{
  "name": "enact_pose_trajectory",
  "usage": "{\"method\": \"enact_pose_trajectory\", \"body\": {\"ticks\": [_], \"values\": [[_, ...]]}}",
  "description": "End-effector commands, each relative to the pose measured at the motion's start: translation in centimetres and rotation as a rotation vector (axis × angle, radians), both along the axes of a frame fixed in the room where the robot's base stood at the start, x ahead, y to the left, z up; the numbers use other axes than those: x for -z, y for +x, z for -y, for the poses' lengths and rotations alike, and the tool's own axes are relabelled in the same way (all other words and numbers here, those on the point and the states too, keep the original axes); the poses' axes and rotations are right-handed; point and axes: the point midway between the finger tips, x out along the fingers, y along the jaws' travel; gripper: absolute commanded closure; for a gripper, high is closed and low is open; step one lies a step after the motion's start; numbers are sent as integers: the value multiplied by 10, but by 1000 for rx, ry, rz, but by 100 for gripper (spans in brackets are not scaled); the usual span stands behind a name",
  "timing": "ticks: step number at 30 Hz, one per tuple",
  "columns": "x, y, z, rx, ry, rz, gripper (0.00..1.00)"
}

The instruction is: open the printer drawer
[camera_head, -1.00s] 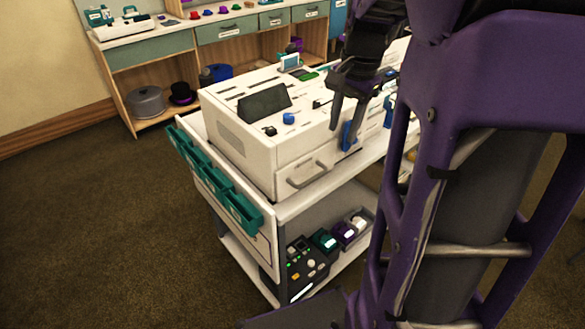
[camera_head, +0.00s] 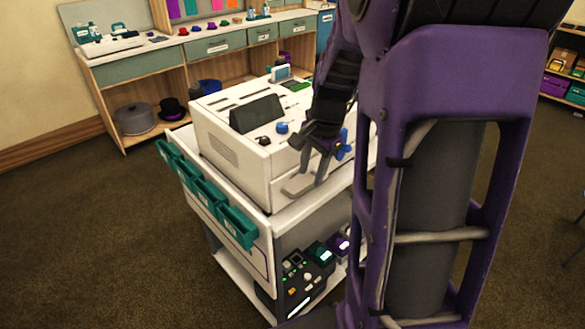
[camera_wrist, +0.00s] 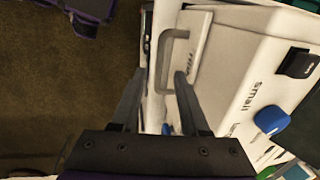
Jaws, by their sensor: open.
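The white printer (camera_head: 238,150) stands on top of a white cart. Its drawer front (camera_wrist: 192,50) carries a grey bar handle (camera_wrist: 164,45) and looks flush with the body. The handle also shows in the head view (camera_head: 292,192), partly behind my fingers. My gripper (camera_wrist: 160,76) is open and empty, pointing down at the handle. In the wrist view the fingertips appear on either side of the handle's lower end; I cannot tell how deep they reach. In the head view my gripper (camera_head: 313,172) is right at the handle, in front of the printer.
Teal bins (camera_head: 208,192) hang on the cart's left side. A dark control box (camera_head: 300,282) sits on its lower shelf. Blue knobs (camera_head: 282,127) stick out from the printer. A wooden shelf unit (camera_head: 112,108) stands behind. The carpet at left is clear.

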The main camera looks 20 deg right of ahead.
Motion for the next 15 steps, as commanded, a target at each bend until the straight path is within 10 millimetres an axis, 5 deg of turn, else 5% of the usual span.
{"method": "enact_pose_trajectory", "body": {"ticks": [6,15], "values": [[32,5,-2,0,0,-2,55],[39,7,-3,0,0,0,55]]}}
